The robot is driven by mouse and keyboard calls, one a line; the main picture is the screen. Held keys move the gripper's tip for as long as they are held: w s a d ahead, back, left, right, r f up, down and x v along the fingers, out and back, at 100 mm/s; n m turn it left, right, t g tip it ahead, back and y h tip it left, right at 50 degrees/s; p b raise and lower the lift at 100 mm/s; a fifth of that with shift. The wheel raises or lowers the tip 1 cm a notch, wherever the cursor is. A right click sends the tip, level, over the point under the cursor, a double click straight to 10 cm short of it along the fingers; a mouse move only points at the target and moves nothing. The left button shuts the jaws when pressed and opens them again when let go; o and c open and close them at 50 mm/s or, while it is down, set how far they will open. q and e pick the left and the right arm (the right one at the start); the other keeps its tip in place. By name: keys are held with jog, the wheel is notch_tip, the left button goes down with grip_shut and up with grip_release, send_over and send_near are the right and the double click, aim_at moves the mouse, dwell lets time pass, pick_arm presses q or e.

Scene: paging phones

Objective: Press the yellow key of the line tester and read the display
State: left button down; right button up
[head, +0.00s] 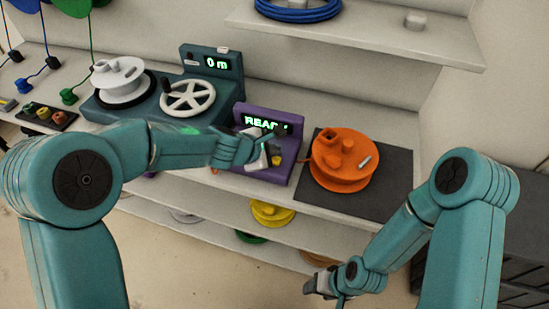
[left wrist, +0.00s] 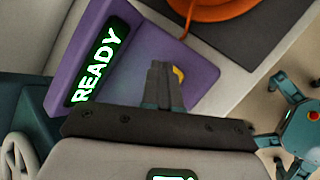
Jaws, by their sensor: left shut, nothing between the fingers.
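The line tester is a purple case (head: 262,177) with a lit green display (head: 255,122). In the left wrist view the display (left wrist: 97,66) reads READY; in the head view my left gripper covers its last letters. My left gripper (head: 281,131) is over the tester with its fingers shut and empty. In the left wrist view its fingertips (left wrist: 160,68) are beside the yellow key (left wrist: 179,75), which they partly cover. I cannot tell whether they touch it. My right gripper (head: 318,286) hangs low in front of the shelf, its fingers too small to judge.
An orange reel (head: 345,160) stands on a dark mat (head: 393,190) right of the tester. Left of the tester is a teal winder (head: 166,130) with a white handwheel (head: 188,97) and a display (head: 216,63) reading 0 m. A shelf with a blue cable coil (head: 300,12) hangs above.

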dwell(0.6)
pick_arm(q)
jog(key=shift+f+b, duration=0.45)
jog(key=shift+b, duration=0.05)
jog(key=shift+f+b, duration=0.45)
jog(key=shift+f, duration=0.05)
dwell(0.4)
jog(key=shift+r, duration=0.1)
jog(key=shift+r+p, duration=0.85)
notch_tip(320, 180, up, 5)
jog(key=p, duration=0.5)
jog(key=shift+r, duration=0.1)
